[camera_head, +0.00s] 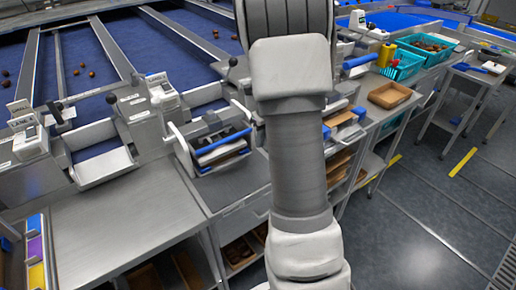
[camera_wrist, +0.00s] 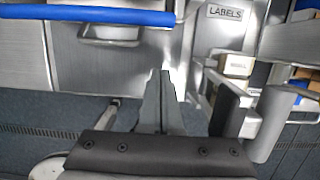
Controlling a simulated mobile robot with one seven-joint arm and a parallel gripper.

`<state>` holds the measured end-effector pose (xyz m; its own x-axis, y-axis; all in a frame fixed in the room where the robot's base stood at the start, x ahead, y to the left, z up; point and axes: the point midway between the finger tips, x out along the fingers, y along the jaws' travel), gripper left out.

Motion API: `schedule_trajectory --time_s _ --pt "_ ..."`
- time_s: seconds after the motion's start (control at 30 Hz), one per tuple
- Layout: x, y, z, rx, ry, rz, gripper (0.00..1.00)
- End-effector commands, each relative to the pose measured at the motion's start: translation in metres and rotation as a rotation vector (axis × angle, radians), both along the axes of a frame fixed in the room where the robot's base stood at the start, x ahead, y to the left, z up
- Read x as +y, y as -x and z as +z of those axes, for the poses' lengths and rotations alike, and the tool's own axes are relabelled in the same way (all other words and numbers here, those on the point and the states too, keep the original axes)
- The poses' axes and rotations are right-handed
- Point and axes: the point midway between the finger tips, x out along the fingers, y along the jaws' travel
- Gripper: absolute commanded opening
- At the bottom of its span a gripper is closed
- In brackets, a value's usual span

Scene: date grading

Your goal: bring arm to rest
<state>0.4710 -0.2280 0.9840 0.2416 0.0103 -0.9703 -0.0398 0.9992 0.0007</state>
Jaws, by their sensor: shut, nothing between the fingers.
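My arm (camera_head: 297,150) rises upright through the middle of the head view and hides part of the bench behind it. My gripper is not visible in the head view. In the wrist view my gripper (camera_wrist: 160,78) shows as two grey fingers with their tips together and nothing between them. The fingers point toward a grey metal panel and are not seen touching anything.
A grey workbench (camera_head: 95,228) with label stations runs across the left. Blue sorting lanes (camera_head: 85,62) carry a few dates behind it. A teal crate (camera_head: 398,64) and a cardboard tray (camera_head: 389,95) stand right of my arm. A blue bar (camera_wrist: 85,14) crosses the wrist view's top left.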

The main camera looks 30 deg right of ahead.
Motion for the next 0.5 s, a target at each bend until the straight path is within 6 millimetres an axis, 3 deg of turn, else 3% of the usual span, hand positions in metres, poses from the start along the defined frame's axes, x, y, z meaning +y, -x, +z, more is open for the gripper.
schedule_trajectory --time_s 0.1,0.5 --pt "0.0 0.003 0.014 0.0 0.001 0.001 0.0" --pt "0.007 0.006 0.029 -0.008 0.011 0.056 0.0"
